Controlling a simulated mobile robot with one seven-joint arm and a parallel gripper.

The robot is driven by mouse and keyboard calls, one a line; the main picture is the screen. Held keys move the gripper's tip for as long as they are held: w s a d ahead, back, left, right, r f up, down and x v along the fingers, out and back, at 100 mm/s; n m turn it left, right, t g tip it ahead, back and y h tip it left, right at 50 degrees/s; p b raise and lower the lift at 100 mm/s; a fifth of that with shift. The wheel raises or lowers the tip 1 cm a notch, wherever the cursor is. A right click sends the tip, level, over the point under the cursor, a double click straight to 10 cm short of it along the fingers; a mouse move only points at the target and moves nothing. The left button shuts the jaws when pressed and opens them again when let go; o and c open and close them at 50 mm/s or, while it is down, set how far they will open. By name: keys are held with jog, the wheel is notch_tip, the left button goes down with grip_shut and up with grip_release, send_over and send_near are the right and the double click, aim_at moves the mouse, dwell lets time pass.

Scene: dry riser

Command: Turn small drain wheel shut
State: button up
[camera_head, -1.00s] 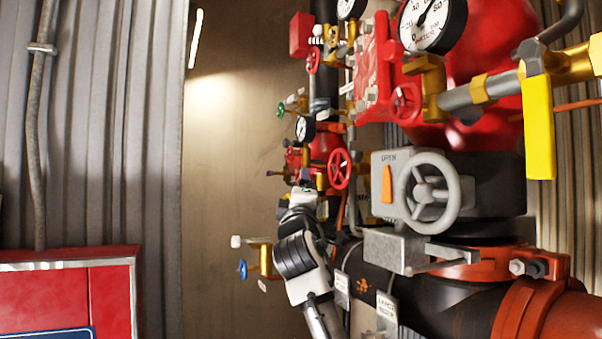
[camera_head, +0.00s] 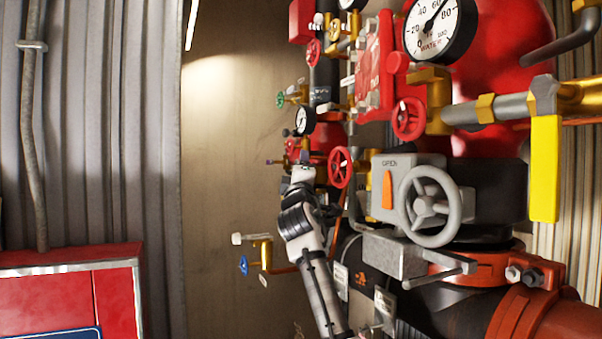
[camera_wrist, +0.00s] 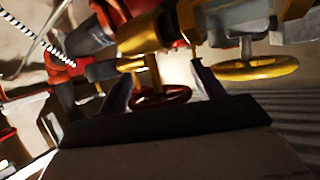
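A red handwheel (camera_wrist: 165,98) shows low between the two fingers of my gripper (camera_wrist: 163,70) in the wrist view, below a brass valve body (camera_wrist: 140,35). The fingers are apart with nothing clamped between them; whether they touch the wheel's rim I cannot tell. A yellow handwheel (camera_wrist: 257,68) is to the right of the right finger. In the head view my arm reaches up beside a small red wheel (camera_head: 340,167); my fingers are hidden there. Other small wheels are a red one (camera_head: 408,118), a green one (camera_head: 280,99) and a blue one (camera_head: 243,265). Which is the drain wheel is not marked.
A large grey handwheel (camera_head: 430,206) on a grey gearbox stands right of my arm. A yellow lever (camera_head: 544,168) hangs at the right, and a pressure gauge (camera_head: 440,28) is above. A red cabinet (camera_head: 118,300) is at lower left. The bare wall (camera_head: 225,170) left of my arm is mostly clear.

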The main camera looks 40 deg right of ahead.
jog(key=c, duration=0.7)
jog(key=shift+m+h+b, duration=0.4)
jog(key=shift+b, duration=0.25)
jog(key=shift+r+h, duration=0.1)
jog(key=shift+h, duration=0.2)
jog(key=shift+s, duration=0.1)
jog(key=o, duration=1)
